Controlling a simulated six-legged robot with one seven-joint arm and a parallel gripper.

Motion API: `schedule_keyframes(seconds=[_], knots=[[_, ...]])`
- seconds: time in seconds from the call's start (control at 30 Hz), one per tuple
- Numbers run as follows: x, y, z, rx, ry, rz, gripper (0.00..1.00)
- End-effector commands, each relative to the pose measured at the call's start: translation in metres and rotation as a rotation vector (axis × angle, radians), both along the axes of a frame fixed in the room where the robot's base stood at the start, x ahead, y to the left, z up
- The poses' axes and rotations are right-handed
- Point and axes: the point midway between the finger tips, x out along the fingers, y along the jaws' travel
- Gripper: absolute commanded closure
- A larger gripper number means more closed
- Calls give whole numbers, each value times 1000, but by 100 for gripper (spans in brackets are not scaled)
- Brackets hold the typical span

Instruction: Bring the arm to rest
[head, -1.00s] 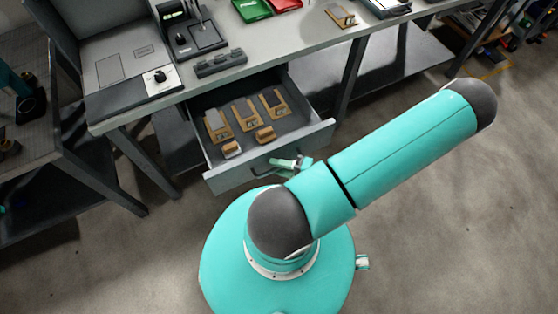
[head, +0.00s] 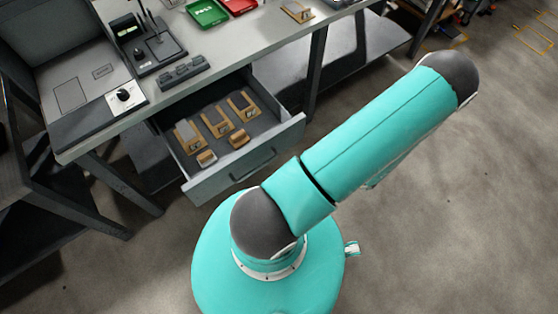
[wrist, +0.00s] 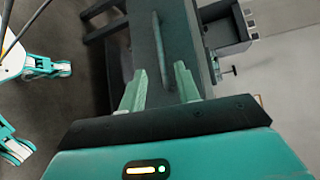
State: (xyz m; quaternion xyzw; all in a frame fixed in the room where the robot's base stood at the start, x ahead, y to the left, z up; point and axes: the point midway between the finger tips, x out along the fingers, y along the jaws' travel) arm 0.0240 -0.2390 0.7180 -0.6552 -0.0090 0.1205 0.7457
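My arm (head: 375,135) reaches up and to the right over the floor in the head view, bent at its dark joints. My gripper is mostly hidden behind the arm there. In the wrist view my gripper (wrist: 160,85) is open, its two pale green fingers apart with nothing held between them. Beyond the fingers is a dark grey front with a long bar handle (wrist: 162,50), which looks like the drawer front. The fingers appear clear of it.
A drawer (head: 225,172) stands open under the grey workbench (head: 215,62), holding several wooden holders and blocks. A green tray (head: 207,12) and a red tray (head: 238,5) lie on the bench. Bench legs stand left and behind. The concrete floor (head: 480,220) at right is clear.

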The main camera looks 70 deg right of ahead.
Motion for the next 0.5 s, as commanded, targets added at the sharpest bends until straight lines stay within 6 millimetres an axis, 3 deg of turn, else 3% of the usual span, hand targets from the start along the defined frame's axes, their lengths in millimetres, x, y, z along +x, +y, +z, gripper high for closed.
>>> schedule_keyframes(seconds=[0.17, 0.5], knots=[[-13, -2, 2, 1, -1, 0, 68], [-14, -2, 2, 0, -1, 0, 68]])
